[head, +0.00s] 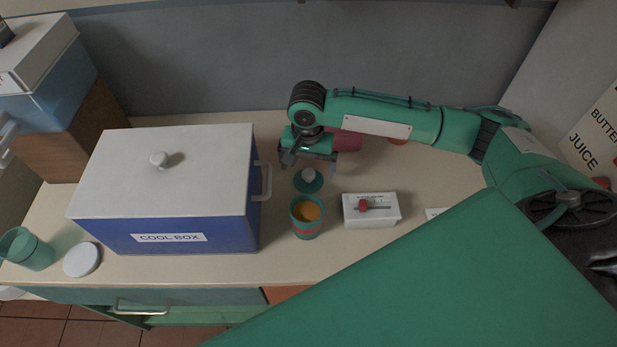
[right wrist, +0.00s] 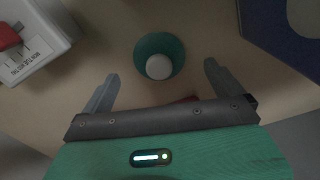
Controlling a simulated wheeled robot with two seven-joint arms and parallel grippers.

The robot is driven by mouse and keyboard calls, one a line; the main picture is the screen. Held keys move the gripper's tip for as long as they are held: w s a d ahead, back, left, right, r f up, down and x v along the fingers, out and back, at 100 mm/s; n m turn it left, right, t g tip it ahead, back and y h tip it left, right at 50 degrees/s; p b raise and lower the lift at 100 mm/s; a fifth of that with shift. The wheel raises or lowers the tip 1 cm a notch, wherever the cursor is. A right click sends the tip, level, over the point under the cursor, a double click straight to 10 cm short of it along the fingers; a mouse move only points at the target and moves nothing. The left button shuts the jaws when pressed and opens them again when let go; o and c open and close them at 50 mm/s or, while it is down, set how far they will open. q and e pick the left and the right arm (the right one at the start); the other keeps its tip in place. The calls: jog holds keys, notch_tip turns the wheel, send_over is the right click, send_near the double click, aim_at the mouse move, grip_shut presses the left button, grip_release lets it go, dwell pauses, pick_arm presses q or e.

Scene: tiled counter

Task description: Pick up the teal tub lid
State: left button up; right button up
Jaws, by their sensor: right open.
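The teal tub lid (head: 299,184) is a small round disc with a pale knob, lying on the counter behind an open teal tub (head: 306,230) with a red band and orange contents. My right gripper (head: 308,161) is open and empty, just behind and above the lid. In the right wrist view the lid (right wrist: 150,46) lies ahead of the spread fingers (right wrist: 160,72), roughly centred between them, and the fingers do not touch it. My left gripper does not show.
A blue cool box (head: 120,236) with a white top stands left of the lid. A white box with a red knob (head: 370,218) sits right of the tub. A dark pink object (head: 348,141) is partly hidden behind my gripper. At the far left are a teal cup (head: 35,256) and white disc (head: 82,260).

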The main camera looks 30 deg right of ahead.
aim_at(308, 173)
notch_tip(308, 173, down, 5)
jog(key=shift+r+p, duration=0.2)
jog(key=shift+p, duration=0.1)
jog(key=shift+s, duration=0.1)
jog(key=shift+c, duration=0.3)
jog(key=c, duration=1)
